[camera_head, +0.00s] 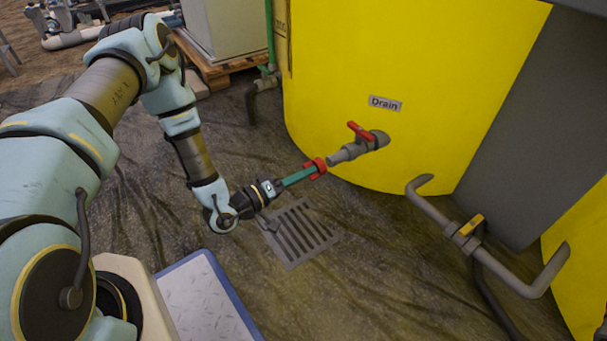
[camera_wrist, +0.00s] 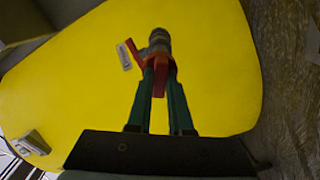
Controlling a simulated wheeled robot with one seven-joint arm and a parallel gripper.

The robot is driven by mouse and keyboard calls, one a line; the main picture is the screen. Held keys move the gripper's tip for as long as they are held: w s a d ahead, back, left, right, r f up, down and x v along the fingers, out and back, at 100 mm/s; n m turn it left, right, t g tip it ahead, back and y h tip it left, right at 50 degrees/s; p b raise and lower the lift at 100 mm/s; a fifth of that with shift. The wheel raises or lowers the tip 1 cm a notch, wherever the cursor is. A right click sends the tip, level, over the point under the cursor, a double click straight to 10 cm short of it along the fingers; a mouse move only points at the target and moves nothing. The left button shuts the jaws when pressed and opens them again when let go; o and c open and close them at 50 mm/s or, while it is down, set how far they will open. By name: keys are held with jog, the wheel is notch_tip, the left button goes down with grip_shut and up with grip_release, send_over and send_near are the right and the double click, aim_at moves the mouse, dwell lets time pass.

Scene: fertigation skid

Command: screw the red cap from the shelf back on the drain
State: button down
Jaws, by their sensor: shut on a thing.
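The red cap (camera_head: 316,168) is between the green fingertips of my gripper (camera_head: 310,171), which is shut on it. The grey drain pipe (camera_head: 345,153) sticks out of the yellow tank under a "Drain" label (camera_head: 385,103), with a red valve handle (camera_head: 361,131) on top. The cap is just in front of the pipe's open end and roughly in line with it. I cannot tell whether they touch. In the wrist view, the cap (camera_wrist: 160,75) lies between the fingertips and hides the pipe's mouth; the grey valve (camera_wrist: 159,42) is right behind it.
A floor grate (camera_head: 302,232) lies below my gripper. A grey pipe with a yellow valve handle (camera_head: 471,226) runs to the right of the drain. A green pipe (camera_head: 270,35) stands left of the tank (camera_head: 440,50). The shelf is not clearly seen.

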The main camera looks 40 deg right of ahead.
jog(key=shift+d, duration=0.2)
jog(key=shift+s+d, duration=0.1)
jog(key=shift+d, duration=0.2)
jog(key=shift+d+p, duration=0.4)
jog(key=shift+d, duration=0.25)
dwell(2.4)
jog(key=shift+m, duration=0.4)
jog(key=m+p, duration=0.1)
jog(key=m, duration=0.2)
jog(key=m+p, duration=0.1)
jog(key=m, duration=0.4)
jog(key=m+p, duration=0.1)
jog(key=m, duration=0.4)
jog(key=shift+m+p, duration=0.7)
jog(key=shift+m, duration=1.2)
